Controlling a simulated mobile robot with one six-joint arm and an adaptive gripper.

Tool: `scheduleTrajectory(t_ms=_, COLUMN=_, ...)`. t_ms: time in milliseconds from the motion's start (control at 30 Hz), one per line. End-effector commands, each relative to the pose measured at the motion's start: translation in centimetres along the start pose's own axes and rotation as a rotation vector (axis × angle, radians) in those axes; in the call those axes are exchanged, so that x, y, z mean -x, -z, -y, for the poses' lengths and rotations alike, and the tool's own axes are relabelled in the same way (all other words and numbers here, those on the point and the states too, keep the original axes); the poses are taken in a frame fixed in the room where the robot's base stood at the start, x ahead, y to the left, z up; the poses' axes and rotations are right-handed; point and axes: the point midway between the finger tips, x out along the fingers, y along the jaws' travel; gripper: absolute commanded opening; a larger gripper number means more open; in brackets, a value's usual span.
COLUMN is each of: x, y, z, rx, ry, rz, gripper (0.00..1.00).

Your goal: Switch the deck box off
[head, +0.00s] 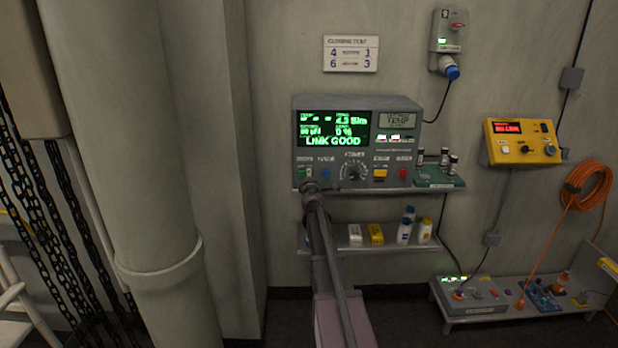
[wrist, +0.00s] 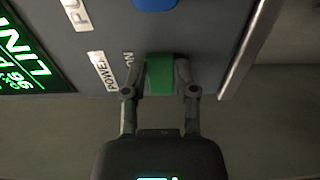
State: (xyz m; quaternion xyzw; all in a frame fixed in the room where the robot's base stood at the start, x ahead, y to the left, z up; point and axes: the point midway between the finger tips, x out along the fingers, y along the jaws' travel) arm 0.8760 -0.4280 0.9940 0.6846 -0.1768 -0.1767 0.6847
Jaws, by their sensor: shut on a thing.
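A grey box (head: 365,111) with a lit green screen reading "LINK GOOD" stands on the upper wall shelf. Its small green power switch (wrist: 160,78) sits beside the labels "POWER" and "ON" in the wrist view. My gripper (wrist: 160,70) has one finger on each side of this green switch and is shut on it. In the head view my gripper (head: 311,188) reaches the lower left corner of the box's front, and my arm comes up from below. I cannot tell which box is the one called the deck box.
A yellow box (head: 523,142) with a red display hangs at the right, near an orange cable coil (head: 588,185). A lower shelf (head: 385,248) carries small bottles and cartons. A grey knob box (head: 470,295) sits on a low bench. A thick pillar (head: 130,140) stands left.

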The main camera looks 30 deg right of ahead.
Motion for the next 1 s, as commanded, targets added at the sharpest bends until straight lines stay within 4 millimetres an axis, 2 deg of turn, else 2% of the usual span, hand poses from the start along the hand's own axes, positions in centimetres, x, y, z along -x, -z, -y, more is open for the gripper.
scheduleTrajectory(t_ms=400, x=0.0, y=0.48, z=-0.03, rx=0.0, ry=0.0, rz=0.185, gripper=0.0)
scheduleTrajectory(t_ms=800, x=0.06, y=0.4, z=-0.04, rx=0.001, ry=0.0, rz=0.21, gripper=0.0)
scheduleTrajectory(t_ms=833, x=0.06, y=0.4, z=-0.04, rx=0.001, ry=0.0, rz=0.21, gripper=0.43)
scheduleTrajectory(t_ms=933, x=0.08, y=0.42, z=-0.03, rx=0.001, ry=0.0, rz=0.209, gripper=0.71)
scheduleTrajectory(t_ms=1000, x=0.11, y=0.43, z=-0.03, rx=0.0, ry=0.0, rz=0.209, gripper=0.71)
